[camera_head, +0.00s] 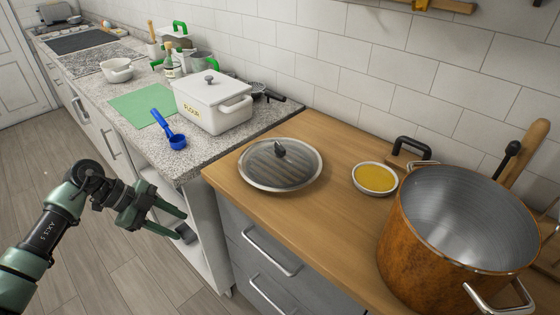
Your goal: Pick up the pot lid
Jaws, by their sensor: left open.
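The pot lid (262,173) lies flat on the wooden counter, a round grey lid with a metal rim and a dark knob on top. A large copper-coloured pot (425,245) stands open to its right, with a bare metal inside. My left gripper (186,226) is open and empty. It hangs low at the left, in front of the cabinets and below the counter top, apart from the lid. My right gripper does not show.
A small bowl of yellow food (375,178) sits between lid and pot. A white flour box (212,104), a blue scoop (174,138) and a green mat (140,103) are on the speckled counter (225,150). The wooden counter (310,215) is clear in front of the lid.

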